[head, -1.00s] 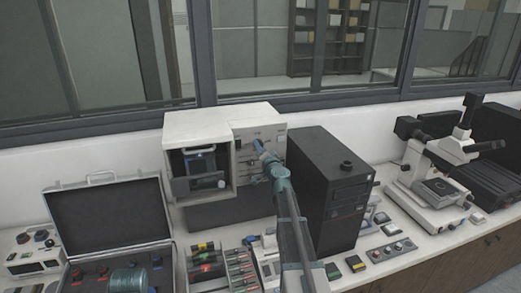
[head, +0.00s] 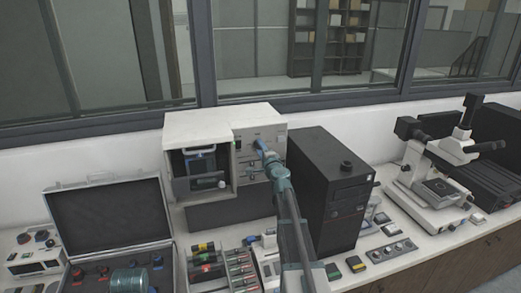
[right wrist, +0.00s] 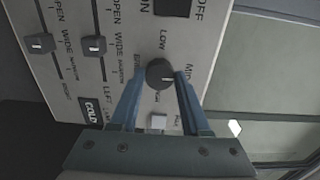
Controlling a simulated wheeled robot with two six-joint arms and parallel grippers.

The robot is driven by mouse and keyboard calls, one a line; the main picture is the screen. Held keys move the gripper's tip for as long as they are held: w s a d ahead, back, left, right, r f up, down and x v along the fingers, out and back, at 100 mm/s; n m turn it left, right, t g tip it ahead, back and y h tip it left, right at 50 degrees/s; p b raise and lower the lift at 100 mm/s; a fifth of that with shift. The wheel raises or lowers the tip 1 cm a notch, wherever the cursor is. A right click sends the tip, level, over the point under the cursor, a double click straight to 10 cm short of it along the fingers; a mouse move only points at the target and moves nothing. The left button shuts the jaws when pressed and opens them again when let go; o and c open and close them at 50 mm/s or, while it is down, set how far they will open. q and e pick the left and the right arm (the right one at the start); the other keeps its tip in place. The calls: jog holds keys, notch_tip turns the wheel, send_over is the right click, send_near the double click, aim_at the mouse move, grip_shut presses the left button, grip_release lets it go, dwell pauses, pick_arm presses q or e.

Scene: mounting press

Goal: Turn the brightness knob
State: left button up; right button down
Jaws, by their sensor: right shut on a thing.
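The brightness knob (right wrist: 160,74) is a round black knob with a pale pointer mark, on the light panel of a white instrument (head: 215,122). In the right wrist view, "LOW" is printed beside it and a partly hidden label starts "BRI". My right gripper (right wrist: 158,80) has its two blue fingers on either side of the knob, shut on it. In the head view the right gripper (head: 262,149) reaches the panel's right part and hides the knob. My left gripper is not in view.
Two sliders, one a near slider (right wrist: 95,45), and a pale button (right wrist: 157,121) sit near the knob. A black tower unit (head: 330,190) stands close to the right of my arm. An open case (head: 108,215) lies left, a microscope (head: 440,165) right.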

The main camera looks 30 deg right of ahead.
dwell(0.5)
jog(key=shift+c, duration=1.9)
grip_release()
jog(key=v, duration=1.4)
jog(key=shift+d+f, duration=0.1)
